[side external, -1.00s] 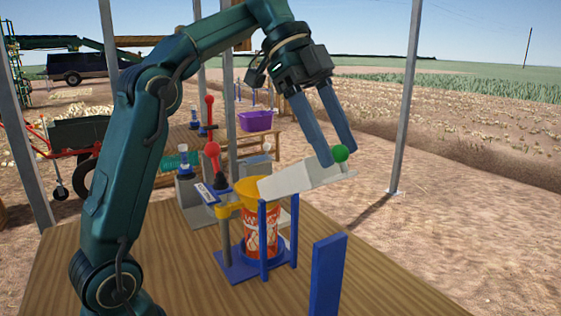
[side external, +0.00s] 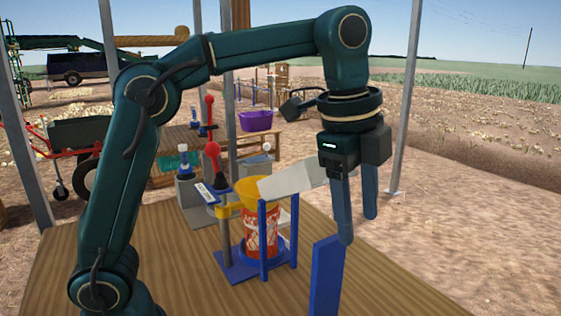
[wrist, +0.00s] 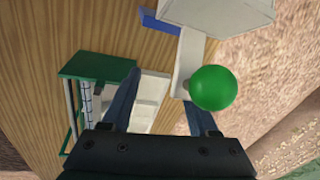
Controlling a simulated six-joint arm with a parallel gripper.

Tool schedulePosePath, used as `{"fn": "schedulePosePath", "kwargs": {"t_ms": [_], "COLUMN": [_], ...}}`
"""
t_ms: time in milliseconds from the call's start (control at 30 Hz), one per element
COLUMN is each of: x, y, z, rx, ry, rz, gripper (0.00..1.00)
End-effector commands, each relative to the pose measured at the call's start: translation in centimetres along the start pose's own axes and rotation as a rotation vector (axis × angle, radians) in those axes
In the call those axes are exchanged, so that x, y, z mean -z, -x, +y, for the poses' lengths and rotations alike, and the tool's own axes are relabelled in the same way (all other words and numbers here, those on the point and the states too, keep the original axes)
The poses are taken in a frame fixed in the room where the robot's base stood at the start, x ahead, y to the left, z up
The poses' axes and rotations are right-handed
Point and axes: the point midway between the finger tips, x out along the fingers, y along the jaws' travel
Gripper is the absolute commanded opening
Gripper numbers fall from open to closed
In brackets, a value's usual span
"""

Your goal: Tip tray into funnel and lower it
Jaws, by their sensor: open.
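The pale grey tray (side external: 293,180) slopes down to the left, its low end at the yellow funnel (side external: 252,190). The funnel sits over a red-and-white patterned bag or container (side external: 261,233) in a blue stand (side external: 235,266). My gripper (side external: 358,228) is open and empty, pointing down at the right of the tray. In the wrist view, the tray (wrist: 228,14) is at the top and its green ball handle (wrist: 213,88) lies just outside the right finger, not between the fingers (wrist: 162,90). In the side view the ball is hidden.
A blue upright post (side external: 327,275) stands below my gripper at the table's front right. A red-knobbed lever (side external: 212,150) stands behind the funnel. The wrist view shows a green-topped rack (wrist: 98,65) and white compartments (wrist: 150,100). The wooden table's (side external: 180,285) front left is clear.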

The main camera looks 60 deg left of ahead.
Motion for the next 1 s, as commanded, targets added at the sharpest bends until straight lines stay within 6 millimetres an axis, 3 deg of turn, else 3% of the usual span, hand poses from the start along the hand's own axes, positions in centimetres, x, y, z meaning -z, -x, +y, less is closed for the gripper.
{"fn": "schedulePosePath", "kwargs": {"t_ms": [100, 300, 633, 1000], "x": [0.6, 0.6, 0.8, -2.7], "y": [-1.9, 0.9, 3.5, 6.9], "z": [0.6, 0.3, 0.4, 1.5], "rx": [0.013, 0.020, 0.017, 0.078], "ry": [-0.025, -0.013, -0.014, 0.083], "rz": [-0.085, -0.076, -0.076, -0.059], "gripper": [0.60, 0.60, 0.60, 0.60]}}
